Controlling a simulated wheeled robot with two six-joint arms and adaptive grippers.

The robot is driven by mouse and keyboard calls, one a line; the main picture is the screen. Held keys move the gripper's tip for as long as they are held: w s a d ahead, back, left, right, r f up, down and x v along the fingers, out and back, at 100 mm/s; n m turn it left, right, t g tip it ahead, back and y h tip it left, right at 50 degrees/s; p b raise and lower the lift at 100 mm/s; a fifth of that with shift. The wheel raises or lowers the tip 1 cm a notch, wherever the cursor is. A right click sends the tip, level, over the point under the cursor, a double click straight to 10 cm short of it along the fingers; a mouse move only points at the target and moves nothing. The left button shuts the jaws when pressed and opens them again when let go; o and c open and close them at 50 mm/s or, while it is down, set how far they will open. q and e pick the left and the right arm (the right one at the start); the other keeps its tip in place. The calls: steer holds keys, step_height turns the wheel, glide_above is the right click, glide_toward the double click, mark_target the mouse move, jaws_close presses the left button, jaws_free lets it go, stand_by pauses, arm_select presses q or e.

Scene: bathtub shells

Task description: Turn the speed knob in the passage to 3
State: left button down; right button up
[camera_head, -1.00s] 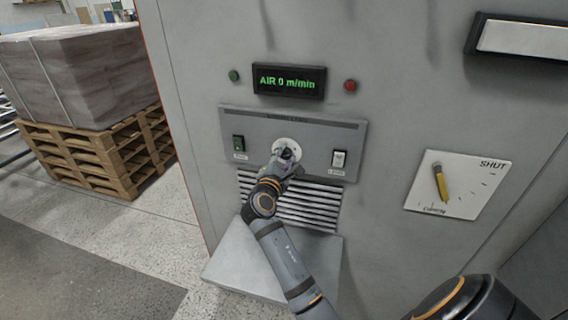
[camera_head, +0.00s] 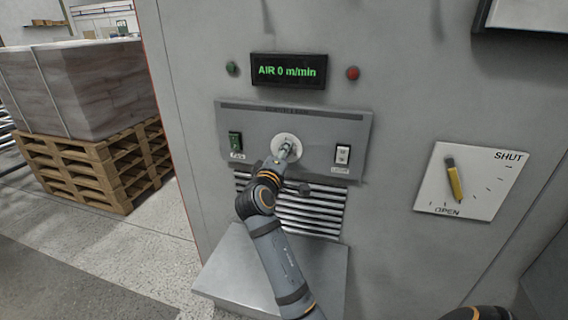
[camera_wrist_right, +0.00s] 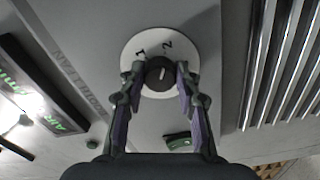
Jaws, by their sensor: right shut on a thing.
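The speed knob (camera_wrist_right: 158,73) is a small black knob with a white mark, set on a round white dial (camera_wrist_right: 138,48) in the right wrist view. The mark points up and slightly right in that view, roughly toward the 2. My right gripper (camera_wrist_right: 157,82) has a finger on each side of the knob and is shut on it. In the head view the dial (camera_head: 285,140) is partly behind my right gripper (camera_head: 284,154). My left gripper is not in view.
The display (camera_head: 289,70) reads "AIR 0 m/min", between a green lamp (camera_head: 231,68) and red lamp (camera_head: 353,73). A green switch (camera_head: 235,141) and white switch (camera_head: 342,154) flank the dial. Louvres (camera_head: 310,215) lie below. A yellow lever (camera_head: 454,181) sits on a SHUT/OPEN plate.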

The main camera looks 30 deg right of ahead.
mark_target(287, 117)
steer(key=shift+w+a+f+m+b, duration=0.1)
steer(key=shift+f+m+b, duration=0.05)
steer(key=shift+m+b, duration=2.65)
steer(key=shift+f+m+b, duration=0.15)
steer(key=shift+m+b, duration=2.2)
steer(key=shift+m, duration=0.85)
steer(key=o, duration=1.2)
steer(key=shift+r, duration=0.1)
steer(key=shift+c, duration=0.2)
step_height(287, 117, up, 10)
